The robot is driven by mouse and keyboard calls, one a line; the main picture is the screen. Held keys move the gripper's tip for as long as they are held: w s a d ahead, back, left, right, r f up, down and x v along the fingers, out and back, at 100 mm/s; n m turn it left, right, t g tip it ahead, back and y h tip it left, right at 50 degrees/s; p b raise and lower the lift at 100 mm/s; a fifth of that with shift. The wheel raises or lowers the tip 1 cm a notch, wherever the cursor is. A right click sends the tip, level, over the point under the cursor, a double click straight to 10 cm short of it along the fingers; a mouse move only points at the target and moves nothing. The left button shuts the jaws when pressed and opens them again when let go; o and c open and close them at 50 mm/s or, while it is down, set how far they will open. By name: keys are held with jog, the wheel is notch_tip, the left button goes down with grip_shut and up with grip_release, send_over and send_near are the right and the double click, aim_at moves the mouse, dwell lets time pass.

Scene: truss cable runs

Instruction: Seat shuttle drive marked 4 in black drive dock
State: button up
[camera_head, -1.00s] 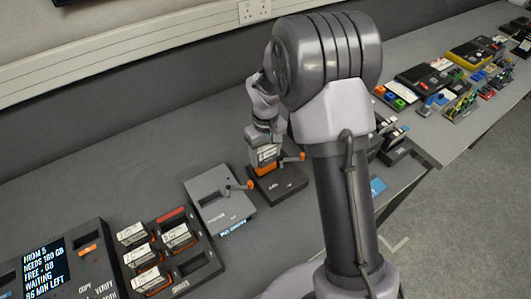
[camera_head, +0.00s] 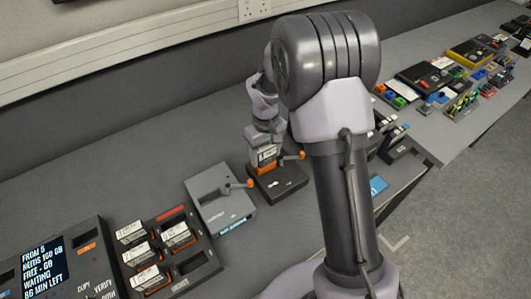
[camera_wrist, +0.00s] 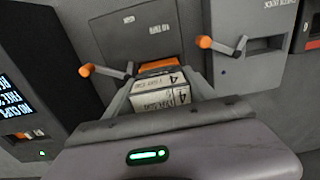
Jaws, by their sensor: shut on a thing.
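The drive marked 4 (camera_wrist: 158,97) is a pale block with an orange end, and its printed 4s show in the wrist view. In the head view the drive (camera_head: 266,156) stands upright at the black drive dock (camera_head: 279,185), with its orange part low down near the dock's top. My gripper (camera_head: 266,140) is shut on the drive from above; its jaws (camera_wrist: 160,90) flank the drive in the wrist view. The dock (camera_wrist: 143,32) has an orange lever (camera_wrist: 108,71) beside the drive. The slot is hidden, so how deep the drive sits cannot be told.
A grey dock (camera_head: 222,196) with an orange lever stands to the left. A rack (camera_head: 190,262) with several drives and a screen unit (camera_head: 45,275) lie further left. In the wrist view a dark unit with a lit screen (camera_wrist: 18,105) is close on the left.

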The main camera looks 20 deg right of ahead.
aim_at(265, 147)
jog(key=shift+f+b, duration=0.8)
jog(key=shift+f, duration=0.4)
dwell(0.6)
jog(key=o, duration=2.1)
jog(key=shift+c, duration=0.2)
notch_tip(265, 147, up, 8)
jog(key=p, duration=0.6)
jog(key=shift+f, duration=0.2)
